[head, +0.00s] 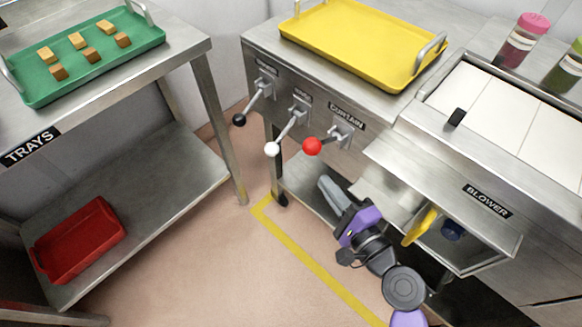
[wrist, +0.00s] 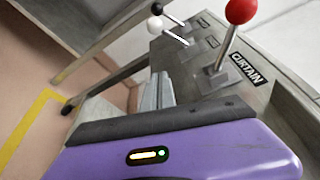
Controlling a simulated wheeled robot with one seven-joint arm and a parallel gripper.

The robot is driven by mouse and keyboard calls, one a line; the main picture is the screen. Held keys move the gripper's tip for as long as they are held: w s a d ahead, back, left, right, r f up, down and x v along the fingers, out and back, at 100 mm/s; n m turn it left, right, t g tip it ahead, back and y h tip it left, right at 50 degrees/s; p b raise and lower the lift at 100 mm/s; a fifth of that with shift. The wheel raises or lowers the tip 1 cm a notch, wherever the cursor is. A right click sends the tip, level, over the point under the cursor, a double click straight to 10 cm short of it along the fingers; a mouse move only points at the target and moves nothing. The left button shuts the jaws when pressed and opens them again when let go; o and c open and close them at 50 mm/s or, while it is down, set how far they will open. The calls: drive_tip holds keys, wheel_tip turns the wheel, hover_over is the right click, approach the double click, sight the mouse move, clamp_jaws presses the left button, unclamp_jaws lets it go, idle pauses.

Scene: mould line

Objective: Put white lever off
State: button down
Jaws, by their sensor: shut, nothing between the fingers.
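The white lever (head: 272,149) is the middle one of three on the front panel of the steel machine. Its rod slants down and outward from its mount, with the white ball at the low end. In the wrist view the closed fingers (wrist: 158,90) point toward the panel's lower edge.
The black lever (head: 239,119) is left of the white one. The red lever (head: 312,146), beside the CURTAIN label (head: 346,116), is right of it, near my gripper. A yellow tray (head: 365,40) lies on top. The BLOWER drawer (head: 470,262) juts out at right. Floor is clear at left.

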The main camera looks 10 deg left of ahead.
drive_tip(key=shift+r+b, duration=0.35)
drive_tip(key=shift+r, duration=0.1)
drive_tip(key=p, duration=0.1)
approach(282, 134)
drive_tip(key=w+a+f, duration=0.3)
drive_tip(key=w+f, duration=0.1)
drive_tip(key=shift+w+a, duration=0.15)
drive_tip(key=shift+a, duration=0.05)
idle(0.3)
drive_tip(key=shift+p, duration=0.35)
